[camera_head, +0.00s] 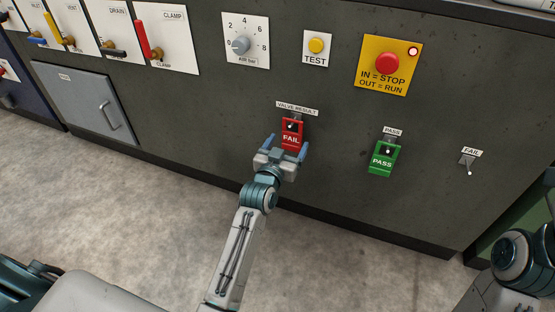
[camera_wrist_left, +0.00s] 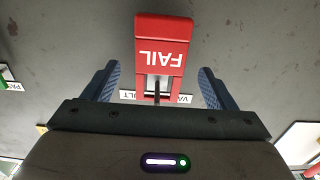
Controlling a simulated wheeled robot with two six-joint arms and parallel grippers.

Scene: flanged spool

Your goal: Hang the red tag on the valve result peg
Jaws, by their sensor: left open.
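The red FAIL tag (camera_head: 291,140) hangs on the peg under the VALVE RESULT label (camera_head: 297,108). In the left wrist view the red tag (camera_wrist_left: 161,47) appears upside down, with the peg (camera_wrist_left: 157,88) through its opening. My left gripper (camera_head: 285,149) is open at the tag's lower part, its blue fingers on either side. In the wrist view the fingers (camera_wrist_left: 157,85) show gaps to the tag on both sides. My right arm shows at the lower right, but its gripper is out of view.
A green PASS tag (camera_head: 382,158) hangs on the PASS peg. The FAIL peg (camera_head: 467,163) at the right is bare. Above are a red stop button (camera_head: 387,63), a TEST button (camera_head: 316,46) and a dial (camera_head: 241,45). Floor in front is clear.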

